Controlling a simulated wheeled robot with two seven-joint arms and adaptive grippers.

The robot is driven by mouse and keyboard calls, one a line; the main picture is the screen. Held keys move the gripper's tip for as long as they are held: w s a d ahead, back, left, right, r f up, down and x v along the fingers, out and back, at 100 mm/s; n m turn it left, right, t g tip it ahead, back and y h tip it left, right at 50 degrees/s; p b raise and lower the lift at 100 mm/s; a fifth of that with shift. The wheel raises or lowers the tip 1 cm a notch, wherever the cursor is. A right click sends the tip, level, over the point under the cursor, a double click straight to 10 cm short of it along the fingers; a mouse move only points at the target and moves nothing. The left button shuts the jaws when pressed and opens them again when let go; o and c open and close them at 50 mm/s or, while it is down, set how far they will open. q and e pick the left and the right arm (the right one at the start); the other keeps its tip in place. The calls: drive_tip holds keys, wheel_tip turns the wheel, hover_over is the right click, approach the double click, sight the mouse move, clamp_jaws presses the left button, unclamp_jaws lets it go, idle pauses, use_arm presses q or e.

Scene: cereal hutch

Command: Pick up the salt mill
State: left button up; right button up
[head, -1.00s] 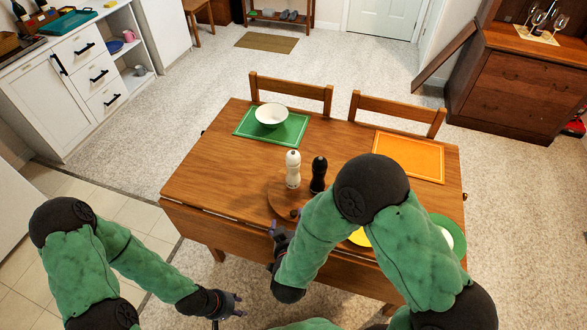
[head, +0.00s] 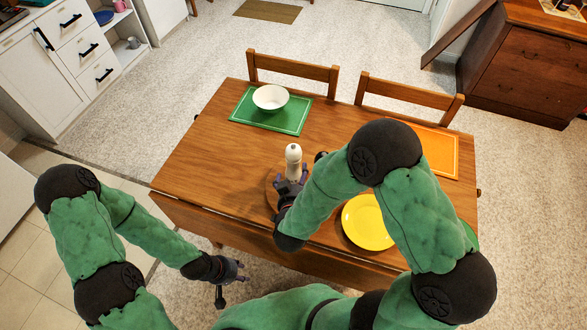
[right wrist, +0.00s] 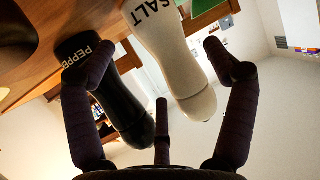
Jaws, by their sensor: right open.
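The white salt mill (head: 293,158) stands on a round wooden board (head: 270,192) on the table. My right gripper (head: 291,184) is open at the mill's near side and hides its lower part. In the right wrist view, the salt mill (right wrist: 170,60), lettered SALT, shows between the spread fingers, with no clear grip on it. The black pepper mill (right wrist: 112,95), lettered PEPPER, is close beside it, partly behind the left finger. My right arm mostly hides it in the head view. My left gripper (head: 240,270) hangs off the table's near left side; its finger opening is unclear.
A white bowl (head: 270,98) sits on a green placemat (head: 296,118) at the back left of the table (head: 200,160). An orange placemat (head: 440,152) lies at the right, and a yellow plate (head: 366,222) at the near side. Two chairs stand behind the table.

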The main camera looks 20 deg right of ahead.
sight(296, 172)
drive_tip(key=b+x, duration=0.1)
drive_tip(key=x, duration=0.4)
drive_tip(key=shift+b, duration=0.35)
drive_tip(key=shift+w+d, duration=0.1)
drive_tip(key=shift+w, duration=0.25)
drive_tip(key=c, duration=1.5)
